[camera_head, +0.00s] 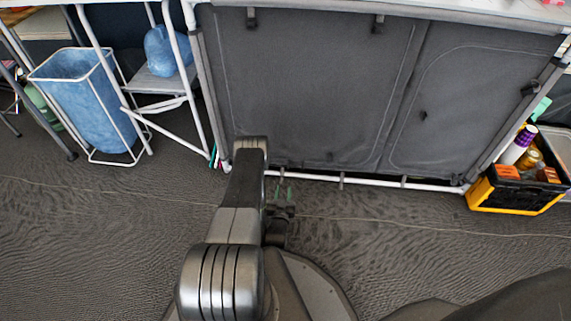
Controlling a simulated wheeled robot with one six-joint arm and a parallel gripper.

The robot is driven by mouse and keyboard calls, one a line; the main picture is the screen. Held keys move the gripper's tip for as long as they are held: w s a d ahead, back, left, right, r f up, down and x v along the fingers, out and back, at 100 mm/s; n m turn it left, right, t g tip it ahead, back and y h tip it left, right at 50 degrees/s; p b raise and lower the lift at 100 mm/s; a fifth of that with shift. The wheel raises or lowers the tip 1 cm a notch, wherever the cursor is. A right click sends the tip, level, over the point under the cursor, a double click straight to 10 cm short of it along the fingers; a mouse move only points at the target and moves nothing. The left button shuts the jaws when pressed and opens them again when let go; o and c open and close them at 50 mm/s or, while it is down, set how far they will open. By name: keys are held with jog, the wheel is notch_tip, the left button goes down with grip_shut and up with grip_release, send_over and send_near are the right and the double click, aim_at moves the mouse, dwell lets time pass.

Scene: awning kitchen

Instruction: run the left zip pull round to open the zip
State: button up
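The dark grey fabric front (310,85) of the kitchen unit hangs closed across the middle of the view. A thin pale seam or zip line runs down its left panel, and another curves round the right panel (480,100). A small dark tab (331,156) shows low on the left panel, and another (423,115) on the right panel; I cannot tell which is a zip pull.
A white frame rail (400,183) runs along the unit's bottom. A blue bin (92,105) and a shelf with a blue bag (166,50) stand left. A yellow-black crate (515,192) of bottles stands right. The grey floor (400,245) in front is clear.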

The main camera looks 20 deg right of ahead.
aim_at(288, 165)
jog(key=shift+s+f, duration=0.15)
jog(key=shift+f, duration=0.05)
jog(key=b+x, duration=0.3)
jog(key=x, duration=1)
jog(key=shift+d+r, duration=0.1)
jog(key=shift+d, duration=0.15)
grip_shut()
